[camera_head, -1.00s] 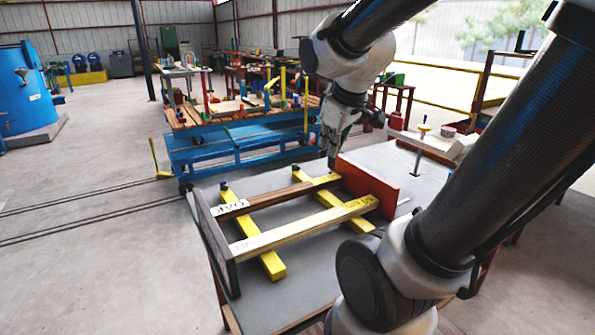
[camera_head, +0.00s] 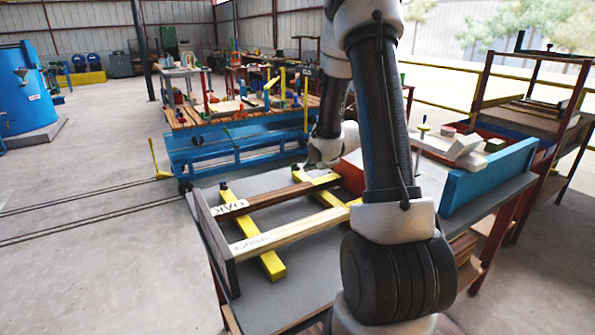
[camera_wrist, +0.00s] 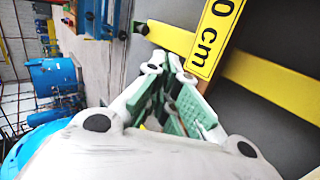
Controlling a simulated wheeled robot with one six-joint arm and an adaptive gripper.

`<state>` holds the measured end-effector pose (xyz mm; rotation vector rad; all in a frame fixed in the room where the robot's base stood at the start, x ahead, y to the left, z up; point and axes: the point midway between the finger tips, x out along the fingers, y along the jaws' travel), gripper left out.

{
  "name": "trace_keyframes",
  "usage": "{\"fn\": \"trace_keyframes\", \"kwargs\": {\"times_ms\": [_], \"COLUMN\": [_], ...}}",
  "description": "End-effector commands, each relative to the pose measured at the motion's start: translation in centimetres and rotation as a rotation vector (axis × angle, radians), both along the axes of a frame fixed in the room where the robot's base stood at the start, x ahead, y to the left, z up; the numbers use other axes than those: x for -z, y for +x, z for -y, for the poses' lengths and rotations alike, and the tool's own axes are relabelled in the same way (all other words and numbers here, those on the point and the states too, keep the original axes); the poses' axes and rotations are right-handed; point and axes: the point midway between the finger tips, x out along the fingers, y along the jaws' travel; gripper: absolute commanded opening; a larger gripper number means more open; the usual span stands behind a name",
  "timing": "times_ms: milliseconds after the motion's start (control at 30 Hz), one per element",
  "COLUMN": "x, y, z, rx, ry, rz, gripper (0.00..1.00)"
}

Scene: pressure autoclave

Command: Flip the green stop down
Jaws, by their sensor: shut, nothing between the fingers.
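I cannot make out a clear green stop in either view. My gripper (camera_wrist: 168,62) is shut and empty; its pale green finger pads show in the wrist view, close to a yellow plate marked "0 cm" (camera_wrist: 213,38) and a yellow rail (camera_wrist: 255,76). The darker bar (camera_head: 262,201) and the paler bar (camera_head: 290,232) lie across two yellow rails (camera_head: 270,262) on the grey table (camera_head: 300,285).
A dark end board (camera_head: 214,240) stands at the table's left. A red panel (camera_head: 350,172) is mostly behind my arm. A blue-sided tray (camera_head: 490,178) holds blocks at the right. A blue cart (camera_head: 235,150) stands behind. The floor at left is open.

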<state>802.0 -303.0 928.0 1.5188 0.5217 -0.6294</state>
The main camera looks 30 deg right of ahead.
Motion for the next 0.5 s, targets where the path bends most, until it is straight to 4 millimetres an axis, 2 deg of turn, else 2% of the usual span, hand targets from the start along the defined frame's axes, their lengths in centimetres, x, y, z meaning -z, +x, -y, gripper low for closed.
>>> {"fn": "trace_keyframes", "kwargs": {"times_ms": [367, 500], "x": [0.2, 1.1], "y": [0.2, 1.2], "z": [0.0, 0.0], "rx": [-0.001, -0.001], "ry": [0.0, 0.001], "rz": [0.001, -0.001], "gripper": [0.0, 0.0]}}
